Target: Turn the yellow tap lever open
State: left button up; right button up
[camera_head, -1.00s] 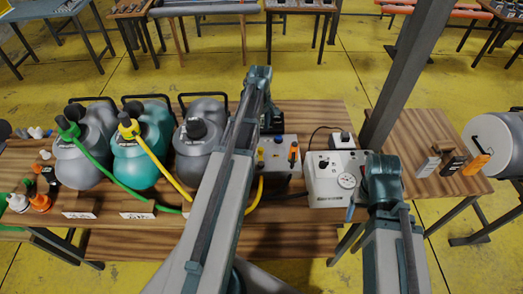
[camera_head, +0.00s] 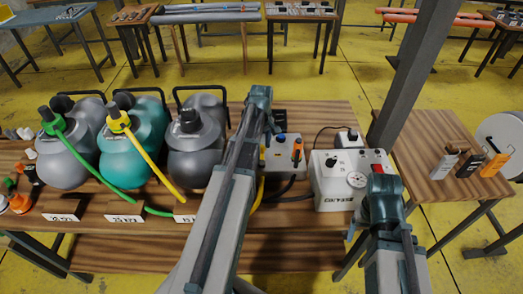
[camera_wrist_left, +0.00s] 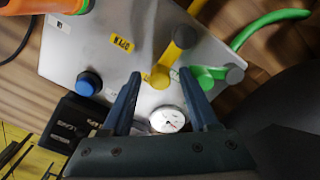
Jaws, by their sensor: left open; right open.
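The yellow tap lever (camera_wrist_left: 173,57) stands on a pale panel box (camera_wrist_left: 60,45) in the left wrist view. My left gripper (camera_wrist_left: 160,73) is open, with one blue finger on each side of the lever's lower end. Whether the fingers touch it I cannot tell. A green tap lever (camera_wrist_left: 216,76) lies just right of the right finger. In the head view the panel box (camera_head: 283,170) is partly behind my left arm, which hides that gripper's fingers. My right gripper (camera_head: 352,228) is mostly hidden by its wrist, in front of the white gauge box (camera_head: 332,192).
A blue knob (camera_wrist_left: 88,83) and a round gauge (camera_wrist_left: 168,118) are close to the left fingers. An orange handle (camera_head: 297,150) stands on the panel box. Green and yellow hoses run from grey and teal tanks (camera_head: 126,155) on the left of the bench.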

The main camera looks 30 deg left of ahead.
pick_arm(q)
grip_shut()
dwell(0.3)
jog(key=shift+d, duration=0.1)
jog(key=m, duration=0.1)
jog(key=d+m, duration=0.1)
jog(key=shift+w+m, duration=0.25)
jog(key=shift+m, duration=0.05)
jog(key=d+m, duration=0.1)
jog(key=m, duration=0.2)
jog(key=shift+w+d+m, duration=0.15)
jog(key=shift+d+m, duration=0.15)
jog(key=shift+d, duration=0.05)
jog(key=d+m, duration=0.1)
jog(key=m, duration=0.2)
jog(key=shift+d, duration=0.2)
jog(key=shift+s+d+m, duration=0.2)
jog(key=shift+d+m, duration=0.1)
jog(key=shift+m, duration=0.4)
jog(key=shift+s+d+m, duration=0.15)
jog(key=shift+d+m, duration=0.1)
jog(key=shift+m, duration=0.45)
